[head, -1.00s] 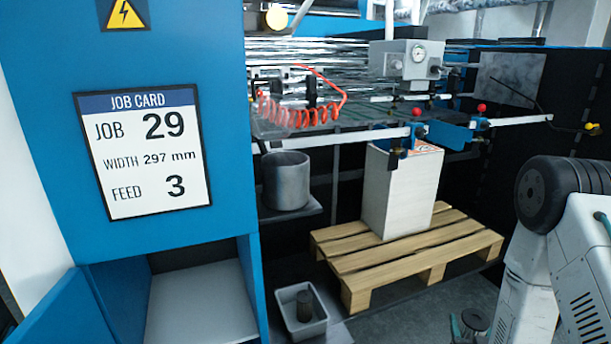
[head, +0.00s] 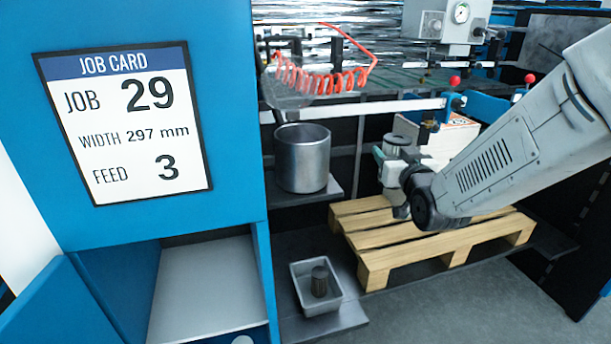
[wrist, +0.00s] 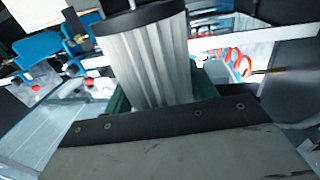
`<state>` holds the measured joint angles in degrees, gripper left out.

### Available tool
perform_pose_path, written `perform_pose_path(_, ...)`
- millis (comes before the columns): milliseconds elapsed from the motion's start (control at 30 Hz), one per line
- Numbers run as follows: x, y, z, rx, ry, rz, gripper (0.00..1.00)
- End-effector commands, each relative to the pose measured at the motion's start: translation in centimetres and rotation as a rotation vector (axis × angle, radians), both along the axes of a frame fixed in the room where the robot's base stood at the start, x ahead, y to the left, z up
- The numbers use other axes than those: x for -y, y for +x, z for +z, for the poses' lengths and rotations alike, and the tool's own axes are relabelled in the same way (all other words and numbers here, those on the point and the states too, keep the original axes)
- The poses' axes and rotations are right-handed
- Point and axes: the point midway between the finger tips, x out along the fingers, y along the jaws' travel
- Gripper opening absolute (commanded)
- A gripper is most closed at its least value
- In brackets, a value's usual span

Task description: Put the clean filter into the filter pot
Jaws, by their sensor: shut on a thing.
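The clean filter (wrist: 150,60), a pale pleated cylinder with a black end cap, fills the middle of the wrist view. My gripper (wrist: 160,92) is shut on it, with green fingers at its two sides. In the head view my gripper (head: 384,158) is in front of the pallet stack, to the right of the filter pot and apart from it. The filter pot (head: 302,160) is an open grey metal cylinder standing upright on a shelf. Its inside bottom is hidden.
A dark used-looking filter (head: 319,282) stands in a grey tray (head: 336,306) below the pot. A red coiled hose (head: 320,80) and a rail hang above the pot. A wooden pallet (head: 440,248) with a stack is at right. A blue cabinet is at left.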

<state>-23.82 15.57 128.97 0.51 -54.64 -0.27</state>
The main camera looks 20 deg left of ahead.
Motion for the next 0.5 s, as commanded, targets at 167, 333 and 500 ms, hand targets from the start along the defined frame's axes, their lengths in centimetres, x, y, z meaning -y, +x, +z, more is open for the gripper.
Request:
perform_pose_path(167,-6.3,-4.3,10.6,0.013,0.006,0.118,0.34)
perform_pose_path(333,-10.0,-9.4,18.5,0.009,0.006,0.212,0.34)
perform_pose_path(500,-11.5,-13.8,23.9,0.005,0.004,0.279,0.34)
